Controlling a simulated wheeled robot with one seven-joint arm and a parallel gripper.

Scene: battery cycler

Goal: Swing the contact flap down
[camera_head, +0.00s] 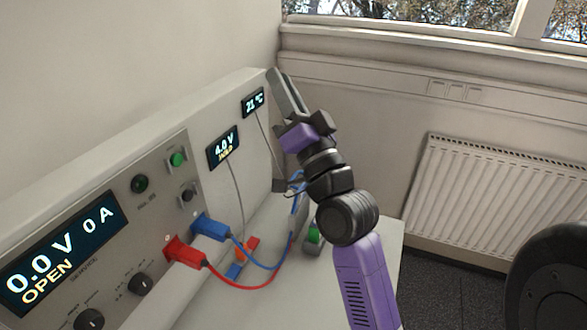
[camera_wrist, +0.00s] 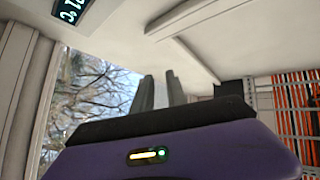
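My gripper (camera_head: 287,93) is raised above the far end of the bench, near the top of the instrument panel, with its fingers pointing up. In the wrist view its two grey fingers (camera_wrist: 161,88) stand a small gap apart, with nothing between them. I cannot clearly make out the contact flap. A small dark grey piece (camera_head: 280,185) shows low by the panel, left of my arm, but I cannot tell whether it is the flap. My arm hides part of the bench's far end.
The panel shows "0.0 V 0 A OPEN" (camera_head: 62,252), "4.0 V" (camera_head: 223,148) and "21 °C" (camera_head: 253,102). Red (camera_head: 185,250) and blue (camera_head: 209,227) plugs carry looping cables over the bench. A green part (camera_head: 314,236) sits beside my arm. A radiator (camera_head: 472,200) stands right.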

